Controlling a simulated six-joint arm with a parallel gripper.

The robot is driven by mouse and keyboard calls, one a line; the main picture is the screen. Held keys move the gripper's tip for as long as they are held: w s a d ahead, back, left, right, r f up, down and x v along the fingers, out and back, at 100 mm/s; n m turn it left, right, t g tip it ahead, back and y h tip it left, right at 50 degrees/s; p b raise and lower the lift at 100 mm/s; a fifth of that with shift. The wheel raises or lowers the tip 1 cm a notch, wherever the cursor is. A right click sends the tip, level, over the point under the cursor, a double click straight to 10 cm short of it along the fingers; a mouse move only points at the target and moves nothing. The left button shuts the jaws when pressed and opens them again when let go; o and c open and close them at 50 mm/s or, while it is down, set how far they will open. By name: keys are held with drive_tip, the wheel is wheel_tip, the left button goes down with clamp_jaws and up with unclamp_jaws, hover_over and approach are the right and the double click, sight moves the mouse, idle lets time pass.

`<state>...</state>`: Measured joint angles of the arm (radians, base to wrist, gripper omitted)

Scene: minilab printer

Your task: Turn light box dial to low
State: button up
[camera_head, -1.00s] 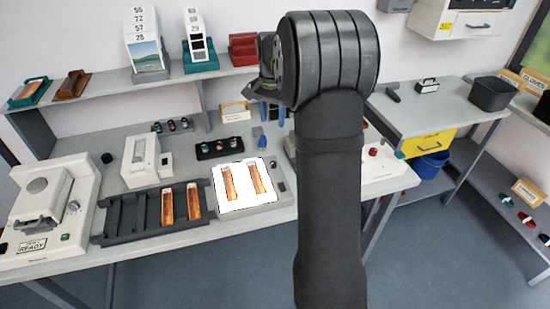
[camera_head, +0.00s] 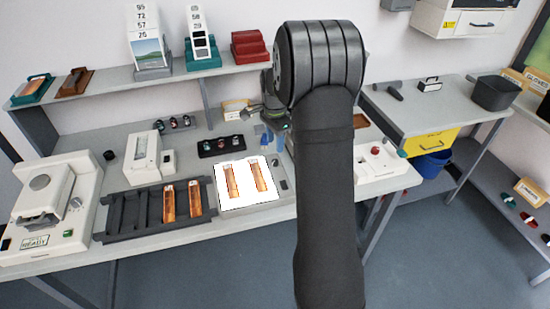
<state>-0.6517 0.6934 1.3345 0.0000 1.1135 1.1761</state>
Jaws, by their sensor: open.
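The light box (camera_head: 219,205) stands on the front bench with its white panel glowing and two orange-brown film strips on it. A narrow control strip runs along its right side, with a small dark knob (camera_head: 275,162) near the back and a small feature near the front. The dial's setting is too small to read. My gripper (camera_head: 274,140) is open, just behind and above the back right corner of the light box, pointing down. My forearm hides part of the bench to its right. I cannot tell whether the fingers touch anything.
A dark rack (camera_head: 125,215) with film strips sits left of the light box. A black holder (camera_head: 222,146) with small coloured items lies behind it. A white device (camera_head: 388,172) stands to the right of my arm. A shelf (camera_head: 120,86) runs above the bench.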

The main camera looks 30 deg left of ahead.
sight(275, 161)
wheel_tip(275, 161, down, 8)
drive_tip(key=shift+c, duration=0.4)
clamp_jaws()
